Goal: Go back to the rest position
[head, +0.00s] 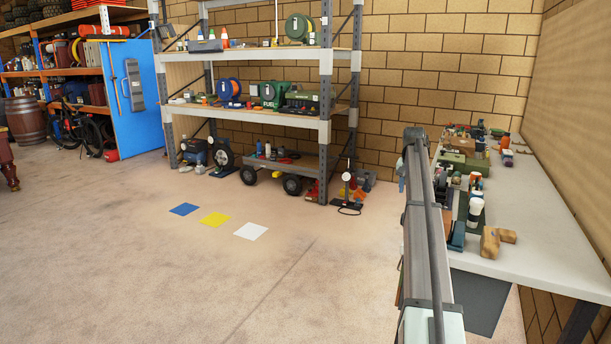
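A long grey link of my own arm rises from the bottom edge, right of centre, in the head view, and its upper end stands before the brick wall. I make out no gripper fingers. My gripper is out of sight or hidden behind the link, so I cannot see whether it holds anything.
A white-topped bench (545,225) with many small items runs along the right wall, close beside my arm. Wooden blocks (490,243) lie near its front. A metal shelf (343,85) and a cart (285,165) stand behind. Blue (184,209), yellow (215,219) and white (251,231) squares mark open floor.

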